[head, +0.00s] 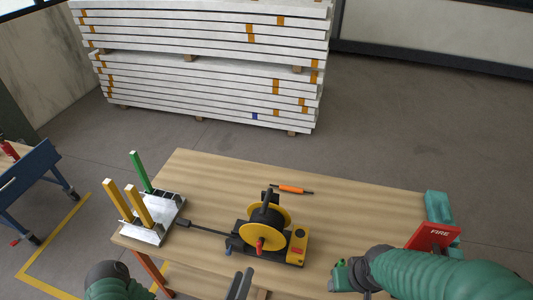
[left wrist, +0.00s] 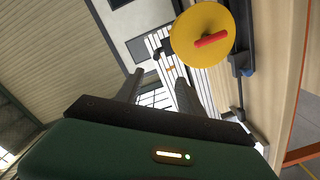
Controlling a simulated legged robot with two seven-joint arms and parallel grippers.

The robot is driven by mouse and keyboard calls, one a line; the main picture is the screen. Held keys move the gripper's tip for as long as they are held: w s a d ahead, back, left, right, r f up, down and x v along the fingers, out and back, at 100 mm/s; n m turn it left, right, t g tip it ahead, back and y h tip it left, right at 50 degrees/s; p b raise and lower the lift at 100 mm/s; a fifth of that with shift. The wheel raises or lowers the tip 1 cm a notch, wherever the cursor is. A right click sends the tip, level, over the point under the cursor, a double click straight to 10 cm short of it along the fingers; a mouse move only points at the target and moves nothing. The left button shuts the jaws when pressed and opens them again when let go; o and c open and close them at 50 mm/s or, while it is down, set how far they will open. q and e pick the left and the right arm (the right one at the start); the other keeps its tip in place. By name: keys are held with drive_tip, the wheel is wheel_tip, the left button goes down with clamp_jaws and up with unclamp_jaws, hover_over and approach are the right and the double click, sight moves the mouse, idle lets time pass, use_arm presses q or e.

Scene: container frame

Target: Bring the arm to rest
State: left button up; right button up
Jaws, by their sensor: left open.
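My left gripper (head: 241,278) shows at the bottom of the head view, at the table's near edge, just in front of the yellow-reel machine. In the left wrist view its two dark fingers (left wrist: 158,84) stand apart with nothing between them. The gripper is open and empty. My left forearm is mostly cut off by the bottom edge of the head view. My right arm, in a green ribbed sleeve, reaches in from the lower right over the table's right end. Its jaws cannot be made out.
A wooden table (head: 205,175) carries the yellow-reel machine (head: 283,216), which also shows in the left wrist view (left wrist: 190,38). Stacked white beams (head: 200,70) stand behind.

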use_arm(q)
wheel_tip(320, 180, down, 8)
drive_tip(key=w+d+r+m+g+h+b, duration=0.1)
drive_tip(key=d+m+g+h+b, duration=0.15)
drive_tip(key=m+g, duration=0.45)
drive_tip(key=w+a+f+m+g+y+b, duration=0.1)
drive_tip(key=a+f+m+g+y+b, duration=0.3)
drive_tip(key=a, duration=0.3)
drive_tip(key=a+r+y+b, duration=0.2)
drive_tip(key=a, duration=0.4)
drive_tip(key=s+a+r+n+g+y+b, duration=0.1)
drive_tip(key=s+a+r+n+g+b, duration=0.1)
drive_tip(key=s+r, duration=0.5)
drive_tip(key=shift+r+n+g, duration=0.2)
drive_tip(key=shift+n+g, duration=0.4)
drive_tip(key=shift+g, duration=0.2)
use_arm(e)
drive_tip(key=s+x, duration=0.2)
drive_tip(key=x, duration=0.8)
drive_tip(key=shift+d+f, duration=0.2)
drive_tip(key=shift+f, duration=0.45)
use_arm(q)
drive_tip(key=shift+s+d+r+y, duration=0.1)
drive_tip(key=shift+d+y, duration=0.15)
drive_tip(key=shift+d, duration=0.05)
use_arm(e)
drive_tip(key=shift+d, duration=0.25)
